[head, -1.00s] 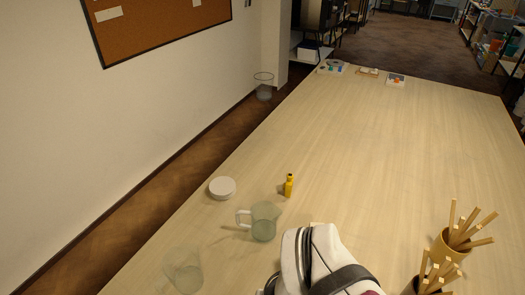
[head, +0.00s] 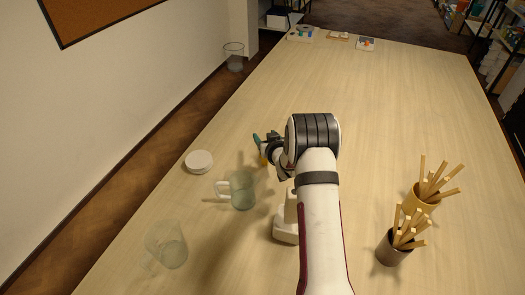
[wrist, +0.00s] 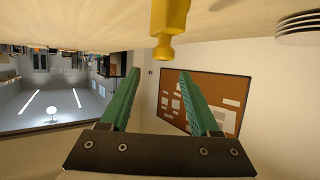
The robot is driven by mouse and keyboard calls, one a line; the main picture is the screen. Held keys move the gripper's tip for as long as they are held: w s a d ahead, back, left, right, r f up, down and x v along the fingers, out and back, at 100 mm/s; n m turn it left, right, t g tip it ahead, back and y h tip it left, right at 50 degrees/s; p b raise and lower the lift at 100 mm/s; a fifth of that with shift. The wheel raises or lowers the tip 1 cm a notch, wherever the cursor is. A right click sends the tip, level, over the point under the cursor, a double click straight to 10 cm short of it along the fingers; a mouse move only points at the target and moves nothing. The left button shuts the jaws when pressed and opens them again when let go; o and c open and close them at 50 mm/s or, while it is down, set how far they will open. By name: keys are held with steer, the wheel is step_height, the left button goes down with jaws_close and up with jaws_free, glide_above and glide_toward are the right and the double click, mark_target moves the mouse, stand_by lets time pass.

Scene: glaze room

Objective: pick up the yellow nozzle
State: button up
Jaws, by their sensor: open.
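The yellow nozzle (head: 264,159) stands on the table, mostly hidden behind my gripper in the head view. In the wrist view, the yellow nozzle (wrist: 168,28) shows at the top middle, its narrow end pointing down in the picture and its other end cut off by the frame edge. My gripper (wrist: 160,74) has two green fingers spread apart with nothing between them. The nozzle appears just beyond the fingertips, lined up with the gap. In the head view, my gripper (head: 262,141) is close beside the nozzle; whether they touch cannot be told.
A glass jug (head: 243,190) and a round white lid (head: 199,161) stand left of the nozzle. A clear glass beaker (head: 168,250) is nearer front left. A yellow cup (head: 421,200) and a dark cup (head: 393,250) of wooden sticks stand right.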

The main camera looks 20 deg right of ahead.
step_height(320, 180, down, 2)
steer(key=shift+f, duration=0.25)
steer(key=x, duration=0.2)
steer(key=shift+w+f, duration=0.2)
steer(key=shift+f, duration=0.15)
steer(key=shift+w, duration=0.3)
jaws_close()
